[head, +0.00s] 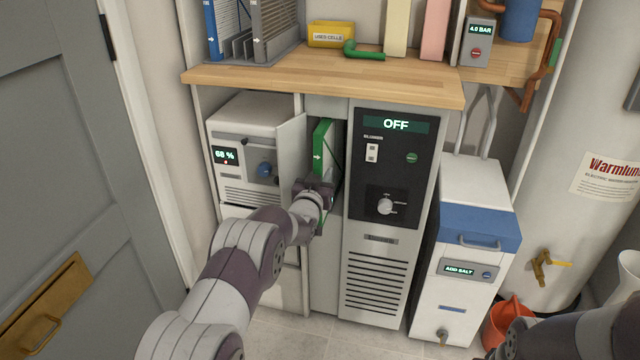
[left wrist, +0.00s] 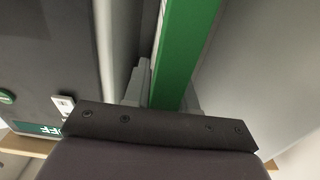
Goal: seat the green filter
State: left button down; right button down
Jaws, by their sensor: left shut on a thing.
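The green filter (head: 322,148) stands upright in the open narrow bay of the cabinet, left of the panel reading OFF. An arrow on its face points right. My left gripper (head: 322,187) is shut on the filter's front edge, low down. In the left wrist view the green filter (left wrist: 188,45) runs between the two fingers (left wrist: 165,95). The bay's grey door (head: 292,155) stands open on the left. The filter's back part and the bay's depth are hidden. My right arm shows only at the bottom right corner; its gripper is not seen.
A wooden shelf (head: 330,78) overhangs the bay, with a yellow used-cells bin (head: 331,34), a green pipe piece (head: 362,51) and upright filters on it. A white unit reading 68 % (head: 250,130) is on the left. The OFF panel (head: 395,125) is close on the right.

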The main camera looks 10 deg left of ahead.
aim_at(329, 161)
pick_arm(q)
jog(key=shift+w+d+b, duration=0.1)
jog(key=shift+w+b, duration=1.45)
jog(key=shift+w, duration=0.75)
jog(key=shift+w+r+b, duration=0.1)
jog(key=shift+w+b, duration=0.55)
jog(key=shift+w, duration=0.8)
jog(key=c, duration=0.8)
grip_release()
jog(key=shift+c, duration=0.2)
jog(key=shift+s, duration=0.15)
